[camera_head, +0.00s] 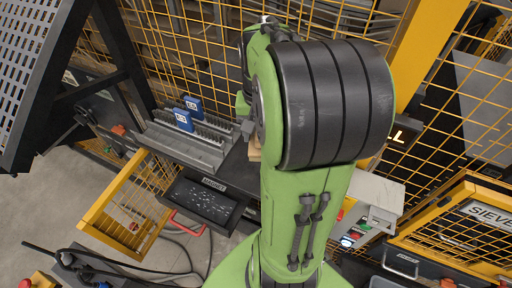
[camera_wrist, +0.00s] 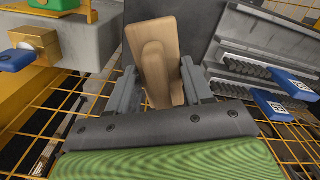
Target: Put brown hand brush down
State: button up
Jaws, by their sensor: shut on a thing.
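The brown hand brush (camera_wrist: 160,62) shows in the wrist view as a pale brown wooden body with a narrower raised part, between my two grey fingers. My gripper (camera_wrist: 160,84) is shut on it. The brush is over a dark flat surface (camera_wrist: 205,22); I cannot tell whether it touches that surface. Its bristles are hidden. In the head view only a small wooden sliver of the brush (camera_head: 254,149) shows beside my green arm, which hides the rest and most of my gripper.
Grey slotted racks (camera_head: 190,143) with blue tags stand left of my arm; they are at the right in the wrist view (camera_wrist: 265,50). A black labelled tray (camera_head: 212,200) is in front. A grey control box (camera_head: 376,196) is at the right. Yellow mesh fencing (camera_head: 215,50) closes the back.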

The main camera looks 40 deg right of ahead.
jog(key=f, duration=0.1)
jog(key=s+a+f, duration=0.1)
jog(key=f, duration=0.1)
jog(key=shift+s+a+f, duration=0.15)
jog(key=shift+s+f, duration=0.25)
jog(key=f, duration=0.3)
jog(key=w+f, duration=0.1)
jog(key=shift+d+f+b, duration=0.35)
jog(key=shift+f, duration=0.05)
jog(key=shift+s+a+r, duration=0.15)
jog(key=shift+s+a, duration=0.05)
jog(key=shift+s, duration=0.05)
jog(key=o, duration=1.2)
jog(key=shift+w+d+f, duration=0.1)
jog(key=shift+f, duration=0.15)
jog(key=shift+r, duration=0.1)
